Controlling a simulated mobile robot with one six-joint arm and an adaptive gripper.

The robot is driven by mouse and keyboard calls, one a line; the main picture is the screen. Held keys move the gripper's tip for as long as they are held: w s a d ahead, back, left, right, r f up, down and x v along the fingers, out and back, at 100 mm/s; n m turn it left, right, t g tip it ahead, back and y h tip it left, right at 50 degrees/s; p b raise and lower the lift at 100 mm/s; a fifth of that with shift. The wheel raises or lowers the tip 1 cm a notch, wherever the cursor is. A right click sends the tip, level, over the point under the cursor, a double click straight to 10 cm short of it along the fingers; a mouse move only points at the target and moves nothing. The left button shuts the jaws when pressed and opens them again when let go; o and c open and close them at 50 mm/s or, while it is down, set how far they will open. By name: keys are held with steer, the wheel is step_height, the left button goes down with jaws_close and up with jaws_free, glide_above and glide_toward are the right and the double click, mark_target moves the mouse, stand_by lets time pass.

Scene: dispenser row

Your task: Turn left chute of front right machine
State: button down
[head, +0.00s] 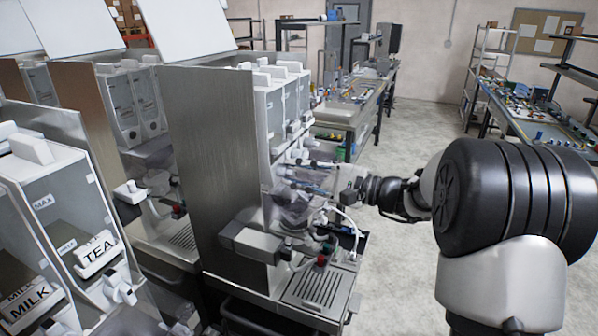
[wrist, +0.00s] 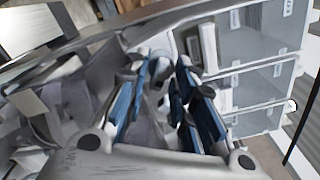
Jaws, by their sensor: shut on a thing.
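The machine on the right (head: 215,150) has a brushed metal side panel and white canisters (head: 275,100) above its dispensing area. My gripper (head: 292,178) reaches into this area from the right, below the canisters. In the wrist view, my gripper (wrist: 160,80) has its blue-padded fingers on either side of a narrow gap, closed on a chute of this machine. The chute is mostly hidden between the fingers, so its turn angle cannot be told. Grey see-through parts (head: 290,212) lie just below the fingers in the head view.
A drip tray (head: 318,290) and a grey block-shaped part (head: 250,243) sit below my gripper. Another machine with TEA and MILK labels (head: 98,253) stands at the left front. Canisters with labels (wrist: 262,70) are close on the right in the wrist view. The floor (head: 400,150) behind my arm is clear.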

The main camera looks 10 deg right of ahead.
steer(key=shift+s+f, duration=0.1)
steer(key=shift+f, duration=0.05)
steer(key=c, duration=1.7)
jaws_free()
steer(key=shift+a, duration=0.1)
